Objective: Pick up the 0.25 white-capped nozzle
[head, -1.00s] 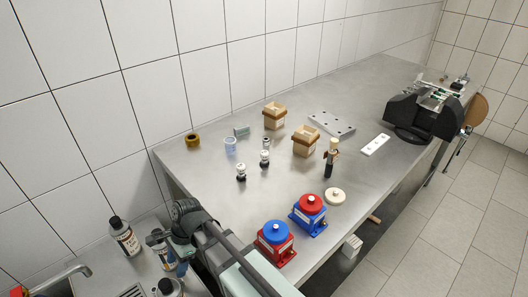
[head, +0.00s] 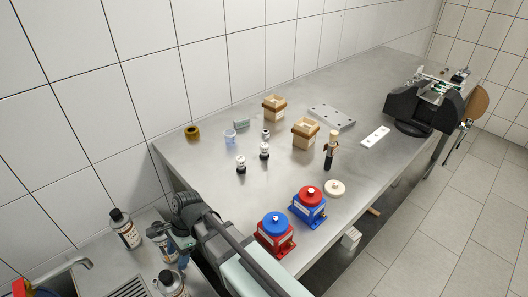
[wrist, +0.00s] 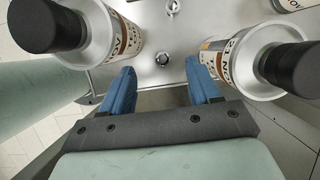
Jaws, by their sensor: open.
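Two small nozzles with white and black parts stand upright on the steel bench in the head view, a nearer one (head: 241,164) and a farther one (head: 264,151). A small grey and dark piece (head: 266,134) stands just behind them. No size marking is readable, so I cannot tell which is the 0.25 one. My gripper (wrist: 162,88) is open and empty in the wrist view, its blue fingers apart. In the head view it is low at the left, among bottles and well short of the nozzles.
Black-capped bottles flank my fingers, one left (wrist: 122,38) and one right (wrist: 243,55). Blue-capped (head: 275,222) and red-capped (head: 308,196) pots stand at the bench front.

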